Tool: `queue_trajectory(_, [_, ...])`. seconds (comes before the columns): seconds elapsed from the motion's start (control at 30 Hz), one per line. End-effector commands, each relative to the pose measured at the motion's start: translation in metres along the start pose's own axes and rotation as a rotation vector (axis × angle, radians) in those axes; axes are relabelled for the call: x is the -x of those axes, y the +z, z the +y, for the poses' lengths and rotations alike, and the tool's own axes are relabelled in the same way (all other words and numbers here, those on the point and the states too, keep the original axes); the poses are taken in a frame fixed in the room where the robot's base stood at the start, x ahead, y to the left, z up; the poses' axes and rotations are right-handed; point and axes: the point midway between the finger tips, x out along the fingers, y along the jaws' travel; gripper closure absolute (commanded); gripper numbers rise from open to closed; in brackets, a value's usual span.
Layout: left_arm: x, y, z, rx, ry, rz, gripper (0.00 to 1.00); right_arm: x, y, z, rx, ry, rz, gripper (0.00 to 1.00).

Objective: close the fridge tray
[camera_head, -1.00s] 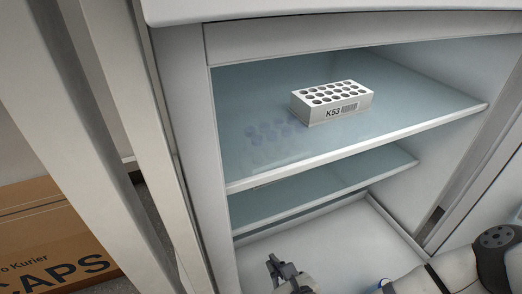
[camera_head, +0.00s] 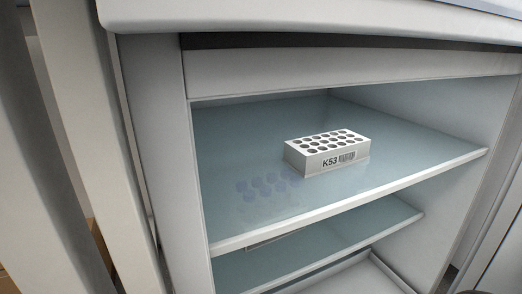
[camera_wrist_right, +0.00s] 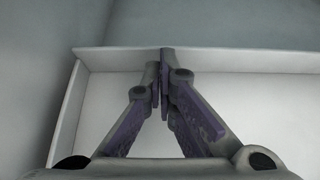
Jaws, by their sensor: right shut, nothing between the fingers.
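The fridge stands open in the head view. Its upper glass shelf (camera_head: 400,170) has a white front rim, and a second glass shelf (camera_head: 330,240) lies below. At the bottom a pale tray or floor (camera_head: 365,278) is partly cut off by the frame. My right gripper (camera_wrist_right: 164,52) is shut and empty in the right wrist view. Its fingertips overlap the white rim (camera_wrist_right: 230,60) of a shallow, pale tray-like box; whether they touch it I cannot tell. My left gripper is not in view.
A white rack labelled K53 (camera_head: 325,155) with round holes stands on the upper shelf. Pale bluish round shapes (camera_head: 265,185) show through or on the glass left of it. The fridge's side walls bound the space. A cardboard box edge (camera_head: 102,258) shows at lower left.

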Motion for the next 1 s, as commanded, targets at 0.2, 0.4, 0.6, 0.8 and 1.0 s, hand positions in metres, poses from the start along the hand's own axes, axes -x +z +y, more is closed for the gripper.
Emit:
queue_trajectory(0.2, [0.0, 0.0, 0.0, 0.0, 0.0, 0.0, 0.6, -0.006, 0.003, -0.001, 0.002, -0.002, -0.002, 1.0])
queue_trajectory(0.4, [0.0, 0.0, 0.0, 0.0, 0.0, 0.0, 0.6, -0.046, 0.026, 0.001, 0.002, -0.002, -0.003, 1.0])
queue_trajectory(0.6, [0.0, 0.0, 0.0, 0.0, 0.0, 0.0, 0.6, -0.073, 0.042, 0.001, 0.002, -0.001, -0.002, 1.0])
queue_trajectory(0.8, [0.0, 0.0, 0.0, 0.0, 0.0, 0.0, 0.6, -0.079, 0.045, 0.0, 0.0, 0.0, 0.001, 1.0])
queue_trajectory(1.0, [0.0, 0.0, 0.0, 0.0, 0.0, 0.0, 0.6, -0.078, 0.045, 0.0, 0.0, 0.0, 0.001, 1.0])
